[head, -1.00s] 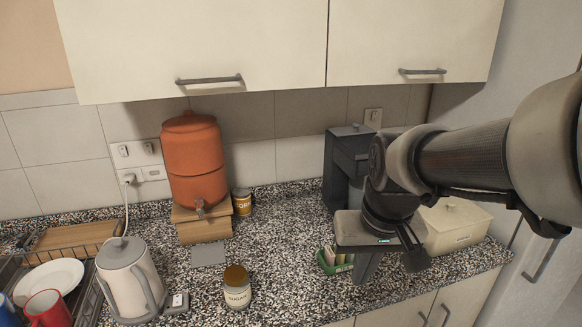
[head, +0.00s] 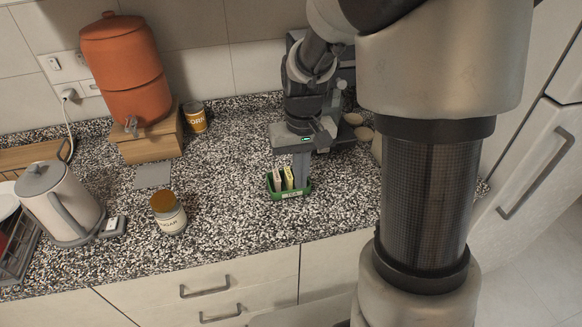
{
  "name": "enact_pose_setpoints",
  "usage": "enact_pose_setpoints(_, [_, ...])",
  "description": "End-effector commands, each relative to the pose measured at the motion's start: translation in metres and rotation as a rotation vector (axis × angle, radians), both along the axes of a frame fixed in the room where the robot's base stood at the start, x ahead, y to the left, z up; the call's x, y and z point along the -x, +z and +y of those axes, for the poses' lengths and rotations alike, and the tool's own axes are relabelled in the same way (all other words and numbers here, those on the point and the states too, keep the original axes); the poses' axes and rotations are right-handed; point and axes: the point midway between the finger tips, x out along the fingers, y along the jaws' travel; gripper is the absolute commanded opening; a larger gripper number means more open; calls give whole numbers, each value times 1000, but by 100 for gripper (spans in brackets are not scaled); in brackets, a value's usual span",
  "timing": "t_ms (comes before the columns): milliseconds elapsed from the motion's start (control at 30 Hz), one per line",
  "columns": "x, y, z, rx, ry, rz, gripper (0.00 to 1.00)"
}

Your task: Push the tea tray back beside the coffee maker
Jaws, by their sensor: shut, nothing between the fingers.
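The tea tray (head: 304,188) is a small green tray holding upright tea packets. It sits on the speckled counter near the front edge, in the middle of the head view. The dark coffee maker (head: 346,76) stands at the back near the wall, largely hidden behind my arm. My gripper (head: 301,180) points down at the tea tray, shut and empty. Its fingertips are low at the tray's back right side; I cannot tell whether they touch it.
A sugar jar (head: 168,214), a white kettle (head: 60,204) and a orange clay dispenser (head: 125,70) on a wooden stand (head: 150,142) are to the left. A yellow can (head: 195,117) is behind. Small round beige things (head: 363,133) are right of my gripper. Counter between jar and tray is clear.

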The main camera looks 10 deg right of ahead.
Motion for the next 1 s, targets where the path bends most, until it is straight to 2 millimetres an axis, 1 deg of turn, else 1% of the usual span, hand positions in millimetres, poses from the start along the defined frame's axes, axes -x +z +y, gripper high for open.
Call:
enact_pose_setpoints(267, [-2, -14, 0, 2, 0, 13, 0])
enact_pose_setpoints(367, [-2, -26, -1, 2, 0, 15, 0])
enact_pose_setpoints(467, [-1, -46, -1, 2, 0, 16, 0])
enact_pose_setpoints(700, [-1, -98, -1, 2, -1, 18, 0])
enact_pose_setpoints(767, [-1, -110, -1, 2, -1, 17, 0])
enact_pose_setpoints(900, [-24, -108, -1, 3, 0, 9, 0])
enact_pose_setpoints(1000, [-34, -108, -1, 3, 1, 11, 0])
